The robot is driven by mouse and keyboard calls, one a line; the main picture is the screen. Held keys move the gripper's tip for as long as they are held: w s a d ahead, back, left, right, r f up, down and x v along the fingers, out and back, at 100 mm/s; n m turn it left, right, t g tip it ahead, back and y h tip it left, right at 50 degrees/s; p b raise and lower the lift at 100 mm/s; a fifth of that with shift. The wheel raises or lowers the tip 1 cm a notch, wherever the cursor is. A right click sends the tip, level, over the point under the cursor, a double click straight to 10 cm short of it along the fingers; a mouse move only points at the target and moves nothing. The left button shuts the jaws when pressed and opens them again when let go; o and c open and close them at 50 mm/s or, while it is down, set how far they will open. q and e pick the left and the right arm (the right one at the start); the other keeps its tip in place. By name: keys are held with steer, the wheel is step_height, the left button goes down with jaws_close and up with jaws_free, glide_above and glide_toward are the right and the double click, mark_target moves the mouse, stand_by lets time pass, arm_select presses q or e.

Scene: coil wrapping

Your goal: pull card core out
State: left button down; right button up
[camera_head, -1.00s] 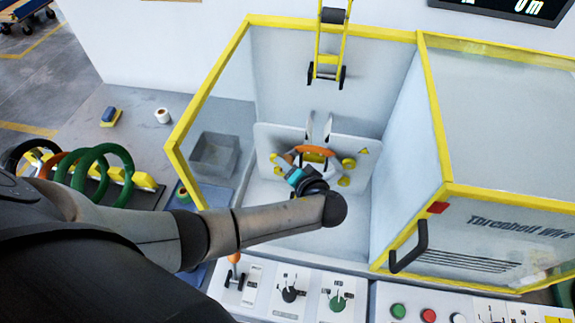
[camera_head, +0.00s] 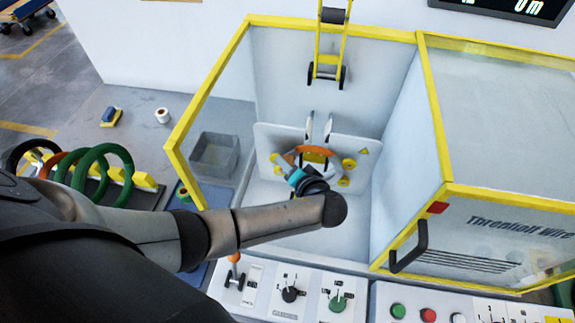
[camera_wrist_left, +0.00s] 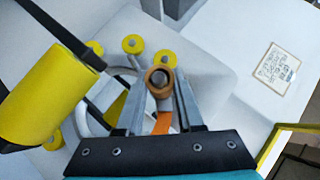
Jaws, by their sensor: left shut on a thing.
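The card core (camera_wrist_left: 160,78) is a short brown tube with an open hole. In the left wrist view it sits between the two finger ends of my left gripper (camera_wrist_left: 161,92), which is shut on it. In the head view my left gripper (camera_head: 303,176) is inside the open machine bay, in front of the back panel, and my wrist hides the core. An orange coil (camera_head: 316,150) shows as an arc just beyond the gripper. In the left wrist view an orange strip (camera_wrist_left: 163,123) shows below the core. My right gripper is not in view.
Yellow rollers (camera_head: 348,163) surround the work spot; a large yellow cylinder (camera_wrist_left: 42,95) is close on the wrist view's left. Yellow-edged bay walls (camera_head: 207,100) stand on both sides. A grey bin (camera_head: 214,153) is at left.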

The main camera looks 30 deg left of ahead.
arm_select(q)
steer(key=shift+s, duration=0.1)
steer(key=s+d+p, duration=0.1)
steer(key=s+p, duration=0.2)
steer(key=s, duration=0.3)
steer(key=shift+s+d, duration=0.35)
steer(key=shift+d, duration=0.05)
stand_by(0.9)
